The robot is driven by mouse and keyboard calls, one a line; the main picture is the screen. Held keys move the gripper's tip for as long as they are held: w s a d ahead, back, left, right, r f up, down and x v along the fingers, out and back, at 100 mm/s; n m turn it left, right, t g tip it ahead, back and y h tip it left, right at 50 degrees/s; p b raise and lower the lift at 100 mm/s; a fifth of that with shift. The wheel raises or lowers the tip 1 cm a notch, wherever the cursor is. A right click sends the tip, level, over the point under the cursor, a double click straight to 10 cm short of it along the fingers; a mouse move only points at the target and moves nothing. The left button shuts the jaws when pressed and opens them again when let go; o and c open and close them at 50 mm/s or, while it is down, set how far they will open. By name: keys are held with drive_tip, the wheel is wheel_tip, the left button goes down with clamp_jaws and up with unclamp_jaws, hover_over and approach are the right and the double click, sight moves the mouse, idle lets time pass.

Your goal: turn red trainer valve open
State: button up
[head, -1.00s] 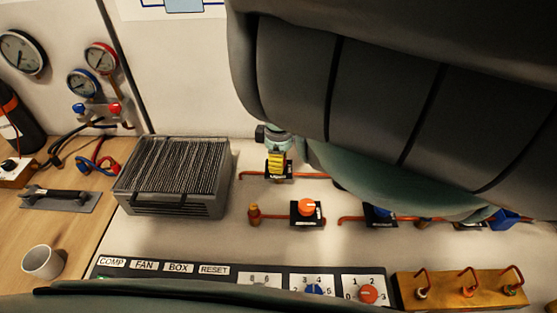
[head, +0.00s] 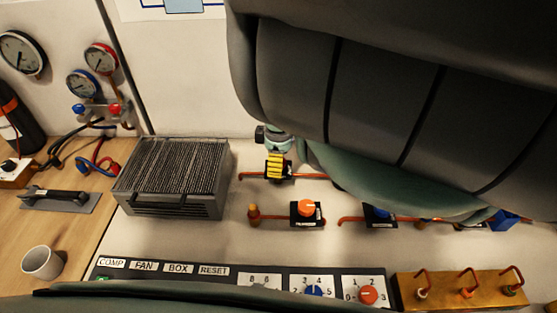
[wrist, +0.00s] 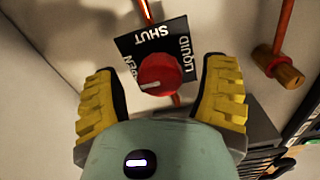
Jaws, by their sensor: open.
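The red valve knob (wrist: 158,75) shows in the wrist view on a black plate (wrist: 178,40) marked SHUT, OPEN and LIQUID. Its white pointer line faces left, on the OPEN side, away from SHUT at the top. My gripper (wrist: 162,82) is open, with one yellow finger on each side of the knob and a gap visible on both sides. In the head view my gripper (head: 277,166) is over the upper copper line, and it hides the red knob there.
An orange knob (head: 306,207) on a second plate sits just below my gripper. A finned grey unit (head: 170,178) stands to the left. A switch panel (head: 215,271) and a brass block (head: 462,291) lie along the front. Blue valve handles (head: 503,219) are at right.

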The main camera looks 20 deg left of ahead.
wheel_tip(320, 180, up, 6)
drive_tip(key=shift+w+r, duration=0.15)
drive_tip(key=shift+r, duration=0.6)
drive_tip(key=shift+s, duration=0.2)
